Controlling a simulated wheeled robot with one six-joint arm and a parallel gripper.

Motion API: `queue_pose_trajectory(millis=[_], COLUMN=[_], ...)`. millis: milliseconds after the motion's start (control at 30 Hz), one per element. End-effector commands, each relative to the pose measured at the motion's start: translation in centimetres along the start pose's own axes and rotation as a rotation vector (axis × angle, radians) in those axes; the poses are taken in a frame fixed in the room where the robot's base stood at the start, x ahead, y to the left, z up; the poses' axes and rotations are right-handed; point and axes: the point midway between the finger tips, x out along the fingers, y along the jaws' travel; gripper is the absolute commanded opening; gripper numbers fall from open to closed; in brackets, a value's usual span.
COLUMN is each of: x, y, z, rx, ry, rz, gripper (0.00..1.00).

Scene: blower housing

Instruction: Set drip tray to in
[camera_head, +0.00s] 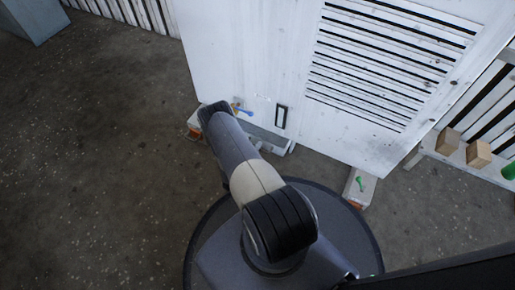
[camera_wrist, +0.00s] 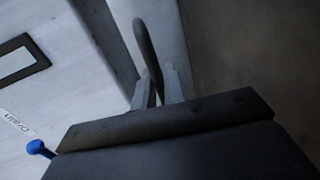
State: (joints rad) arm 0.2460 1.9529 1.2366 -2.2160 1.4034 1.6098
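The grey drip tray (camera_head: 270,138) shows at the foot of the white housing, below the dark-framed window, and seems to stand out from the panel. My arm covers its left part. In the wrist view its pale grey front (camera_wrist: 172,32) carries a dark bar handle (camera_wrist: 147,45). My gripper (camera_wrist: 159,75) is at this handle, with a finger on each side of the bar's lower part. The fingers are close together and look shut on it, though the contact is partly hidden. In the head view my gripper is mostly hidden behind my arm.
A blue lever (camera_head: 243,110) is beside the tray; its blue knob (camera_wrist: 38,148) shows near a "drain" label. A louvred panel (camera_head: 390,60) is above right. Wooden blocks (camera_head: 478,153) sit on a white ledge at right. The floor (camera_head: 90,160) at left is clear.

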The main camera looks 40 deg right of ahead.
Motion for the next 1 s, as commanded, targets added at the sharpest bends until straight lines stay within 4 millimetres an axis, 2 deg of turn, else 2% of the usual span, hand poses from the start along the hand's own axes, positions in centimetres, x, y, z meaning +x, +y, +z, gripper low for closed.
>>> queue_pose_trajectory(millis=[300,533,733,767,800,1000], x=[0.0,1.5,1.6,1.6,1.6,1.6], y=[0.0,0.3,0.3,0.3,0.3,0.4], z=[0.0,0.0,-0.1,-0.1,-0.1,-0.1], rx=[0.000,0.000,0.002,0.002,0.003,0.003], ry=[0.001,0.000,0.000,0.000,0.000,-0.001], rz=[-0.001,0.000,0.000,0.001,0.000,0.002], gripper=[0.00,0.00,0.00,0.11,0.15,0.15])
